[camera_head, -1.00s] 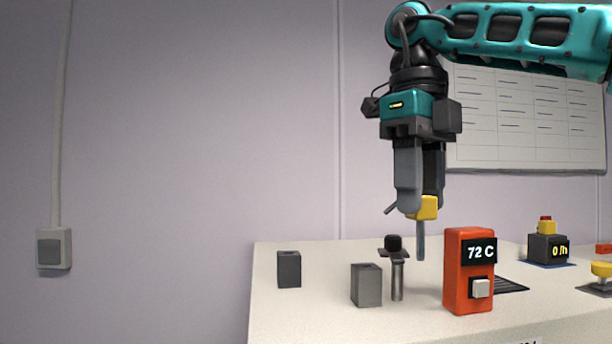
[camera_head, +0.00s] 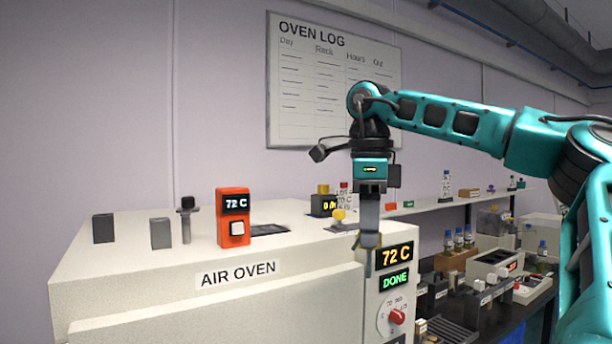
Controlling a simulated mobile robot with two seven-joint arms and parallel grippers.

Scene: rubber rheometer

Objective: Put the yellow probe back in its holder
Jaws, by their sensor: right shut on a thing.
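My right gripper (camera_head: 369,240) is shut and points down in front of the oven's right end, just left of the orange 72 C display. It holds the yellow probe, of which only a little shows between the fingertips; a thin rod seems to hang below them. Two small blocks, one dark (camera_head: 103,229) and one grey (camera_head: 161,233), stand on the oven top at the left, well away from the gripper. A metal post with a black head (camera_head: 187,219) stands beside the grey one. I cannot tell which is the probe's holder. My left gripper is out of view.
The white air oven (camera_head: 150,280) carries a red 72 C unit (camera_head: 233,232), a dark yellow-topped timer (camera_head: 323,202) and a yellow knob (camera_head: 339,215). A cluttered dark bench (camera_head: 500,318) and shelf stand at right. The oven top's front left is clear.

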